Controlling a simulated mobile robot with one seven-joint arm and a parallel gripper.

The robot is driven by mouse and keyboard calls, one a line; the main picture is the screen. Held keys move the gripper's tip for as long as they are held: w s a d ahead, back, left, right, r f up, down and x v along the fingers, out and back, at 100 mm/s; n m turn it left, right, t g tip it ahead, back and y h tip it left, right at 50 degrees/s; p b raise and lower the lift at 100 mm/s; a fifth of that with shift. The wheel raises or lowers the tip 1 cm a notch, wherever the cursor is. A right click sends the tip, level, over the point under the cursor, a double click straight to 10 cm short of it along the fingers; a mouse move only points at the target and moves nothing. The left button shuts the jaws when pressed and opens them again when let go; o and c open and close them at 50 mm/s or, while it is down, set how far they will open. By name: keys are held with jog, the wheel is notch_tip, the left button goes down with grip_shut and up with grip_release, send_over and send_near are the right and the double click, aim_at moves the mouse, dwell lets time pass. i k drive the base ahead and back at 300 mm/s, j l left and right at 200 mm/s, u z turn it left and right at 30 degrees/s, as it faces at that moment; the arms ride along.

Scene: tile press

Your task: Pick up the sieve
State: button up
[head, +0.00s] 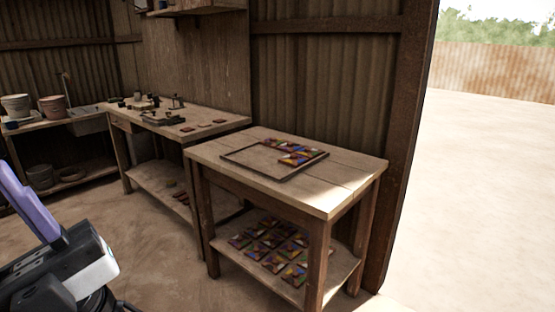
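I cannot make out a sieve for certain. A low round item (72,175) lies on the lower shelf at the far left, too small and dark to tell whether it is a sieve. My gripper (12,182) is at the lower left edge, with purple fingers pointing up and left and partly cut off by the frame. It is well in front of the benches and apart from them. I cannot see whether its fingers are open or closed, or whether anything is between them.
A near wooden table (340,185) bears a rectangular frame (260,176) and several coloured tiles (297,158); more tiles (275,247) lie on its lower shelf. A workbench (215,120) with small tools stands behind, and pots (52,106) stand at left. The floor (150,240) between is clear.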

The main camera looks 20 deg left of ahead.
aim_at(79, 172)
jog(key=i+j+u, duration=0.1)
jog(key=i+u, duration=0.4)
jog(key=u, duration=0.2)
jog(key=i+u, duration=0.35)
jog(key=i+j+u, duration=0.1)
jog(key=i+u, duration=0.8)
jog(key=i+l+u, duration=0.2)
jog(key=i, duration=1.05)
jog(key=i+u, duration=0.1)
jog(key=i, duration=2.45)
jog(key=i+u, duration=0.35)
jog(key=i, duration=0.2)
jog(key=i+l+u, duration=0.15)
jog(key=i+u, duration=0.15)
jog(key=i, duration=0.25)
jog(key=i+u, duration=0.35)
jog(key=i+j+u, duration=0.1)
jog(key=u, duration=0.25)
jog(key=i+l+u, duration=0.15)
jog(key=i+u, duration=0.15)
jog(key=i+j+u, duration=0.1)
jog(key=i+u, duration=0.4)
jog(key=i+l+u, duration=0.1)
jog(key=i+u, duration=0.35)
jog(key=i, duration=0.05)
